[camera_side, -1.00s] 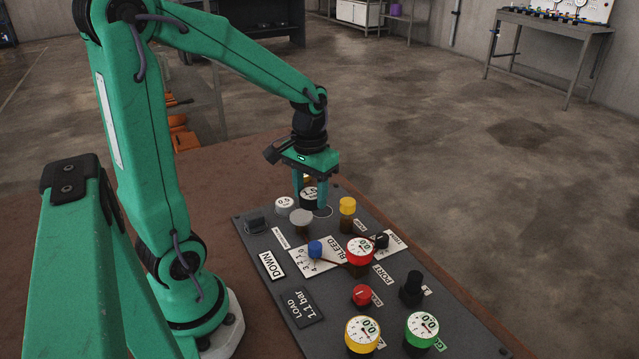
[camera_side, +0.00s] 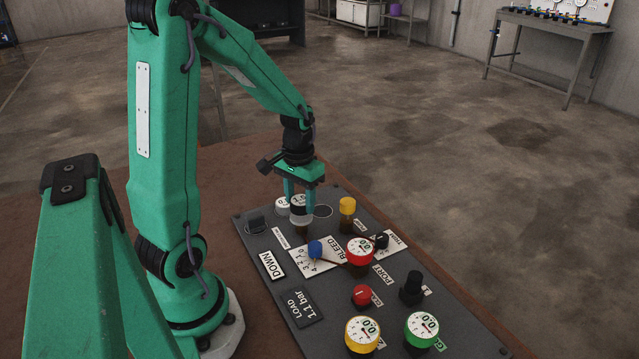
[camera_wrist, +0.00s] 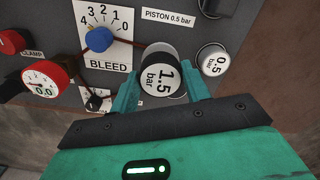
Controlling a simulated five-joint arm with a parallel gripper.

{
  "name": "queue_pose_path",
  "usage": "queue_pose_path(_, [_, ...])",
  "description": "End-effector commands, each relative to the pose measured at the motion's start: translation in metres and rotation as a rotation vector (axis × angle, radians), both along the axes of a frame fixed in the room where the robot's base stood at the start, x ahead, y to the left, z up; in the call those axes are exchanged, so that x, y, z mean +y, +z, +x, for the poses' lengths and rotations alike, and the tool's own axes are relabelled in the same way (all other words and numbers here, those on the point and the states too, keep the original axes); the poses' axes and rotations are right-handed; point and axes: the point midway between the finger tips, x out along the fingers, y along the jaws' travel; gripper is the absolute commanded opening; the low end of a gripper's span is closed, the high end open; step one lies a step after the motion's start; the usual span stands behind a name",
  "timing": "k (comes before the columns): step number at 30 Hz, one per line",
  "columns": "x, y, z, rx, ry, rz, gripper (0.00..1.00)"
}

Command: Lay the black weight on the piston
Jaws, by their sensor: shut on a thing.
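My gripper (camera_side: 299,207) is shut on the black weight (camera_wrist: 160,85), whose white top reads 1.5 bar. In the side view the weight (camera_side: 298,202) is upright between the fingers, right above the pale grey piston (camera_side: 301,221). I cannot tell whether the weight touches the piston. In the wrist view my gripper (camera_wrist: 160,88) has a finger on each side of the weight, which hides most or all of the piston.
A pale 0.5 bar weight (camera_wrist: 213,62) stands close beside the gripper. An empty ring (camera_side: 323,211) lies to the right on the panel (camera_side: 335,295). The blue BLEED knob (camera_side: 316,249), yellow-topped post (camera_side: 347,205) and red gauge (camera_side: 360,251) stand nearby.

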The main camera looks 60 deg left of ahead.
Motion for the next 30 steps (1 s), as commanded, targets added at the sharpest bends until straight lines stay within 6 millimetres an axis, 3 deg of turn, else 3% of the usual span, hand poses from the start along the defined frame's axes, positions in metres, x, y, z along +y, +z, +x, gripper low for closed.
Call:
queue_pose_path(6, [0.0, -0.017, 0.001, -0.001, 0.0, 0.0, 0.09])
queue_pose_path(20, [0.0, -0.02, 0.0, -0.001, 0.0, 0.0, 0.09])
queue_pose_path(21, [0.0, -0.021, 0.0, 0.0, 0.0, 0.0, 0.54])
queue_pose_path(24, [0.0, -0.02, 0.0, 0.0, 0.0, 0.0, 0.68])
queue_pose_path(30, [0.0, -0.02, 0.0, 0.0, 0.0, 0.0, 0.68])
